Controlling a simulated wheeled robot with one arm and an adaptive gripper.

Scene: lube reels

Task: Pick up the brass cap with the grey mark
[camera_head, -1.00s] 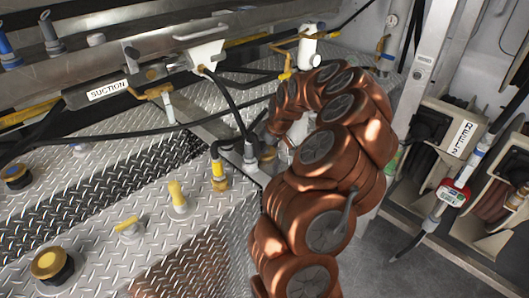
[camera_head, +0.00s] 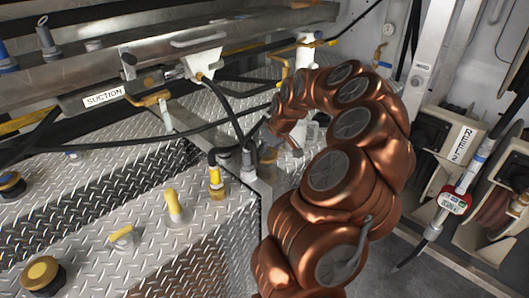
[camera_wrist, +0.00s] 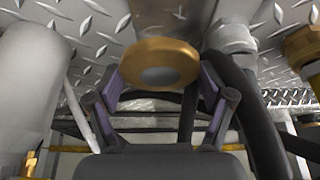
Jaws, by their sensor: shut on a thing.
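The brass cap (camera_wrist: 160,62) with a round grey mark on its face sits in the upper middle of the wrist view. My gripper (camera_wrist: 163,78) has a purple pad on each side of the cap, and it is shut on it. In the head view my gripper (camera_head: 269,152) shows only in small part beside the hose fittings, and I cannot make out the cap there.
A hose fitting with a yellow band (camera_head: 215,178) stands close left of my gripper. The wrist view shows a grey hex fitting (camera_wrist: 234,38) and black hoses close right of the cap. Several yellow-topped fittings stand on the diamond plate (camera_head: 120,190).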

